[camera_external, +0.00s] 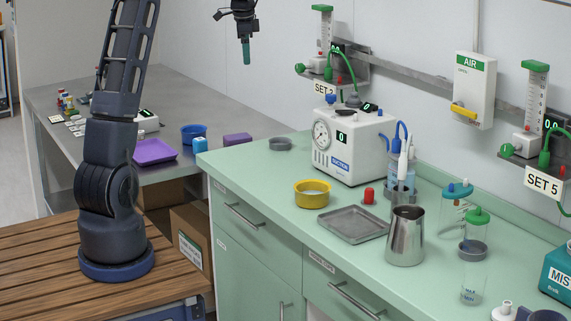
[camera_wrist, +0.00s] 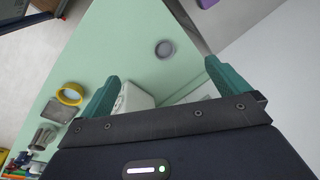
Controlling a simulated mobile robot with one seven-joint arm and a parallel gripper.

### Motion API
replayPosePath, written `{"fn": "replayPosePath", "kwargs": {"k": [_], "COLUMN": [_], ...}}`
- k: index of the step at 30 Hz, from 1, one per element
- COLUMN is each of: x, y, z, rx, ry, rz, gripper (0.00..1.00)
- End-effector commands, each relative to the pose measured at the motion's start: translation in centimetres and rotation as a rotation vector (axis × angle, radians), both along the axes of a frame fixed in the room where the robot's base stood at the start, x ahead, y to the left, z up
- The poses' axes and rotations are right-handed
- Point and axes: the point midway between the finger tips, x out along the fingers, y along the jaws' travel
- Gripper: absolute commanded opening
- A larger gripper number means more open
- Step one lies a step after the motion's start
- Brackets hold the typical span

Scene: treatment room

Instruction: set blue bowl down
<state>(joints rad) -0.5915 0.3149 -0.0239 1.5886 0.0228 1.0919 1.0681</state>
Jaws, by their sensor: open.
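My gripper (camera_external: 246,52) is high in the air near the wall, above and to the right of the bowl. In the wrist view my gripper (camera_wrist: 160,80) shows two teal fingers spread wide apart with nothing between them. The blue bowl does not show in the wrist view.
The green counter (camera_external: 270,185) bears a small grey dish (camera_external: 280,144), a yellow bowl (camera_external: 312,194), a metal tray (camera_external: 353,224), a steel jug (camera_external: 405,237) and a suction unit (camera_external: 349,150).

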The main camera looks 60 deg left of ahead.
Motion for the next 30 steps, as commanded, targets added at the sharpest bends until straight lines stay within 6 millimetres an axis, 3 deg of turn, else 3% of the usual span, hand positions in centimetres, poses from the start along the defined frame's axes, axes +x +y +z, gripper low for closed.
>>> {"fn": "replayPosePath", "kwargs": {"k": [1,3,13,21,30], "x": [-0.7,-1.6,-7.7,-14.3,-22.6], "y": [-2.3,-5.0,-16.8,-25.0,-32.1], "z": [1.2,2.3,6.2,7.4,6.4], "rx": [0.003,0.002,-0.012,-0.039,-0.090], "ry": [-0.012,-0.026,-0.097,-0.157,-0.218], "rz": [0.009,0.032,0.136,0.221,0.313], "gripper": [1.00,1.00,1.00,1.00,1.00]}}
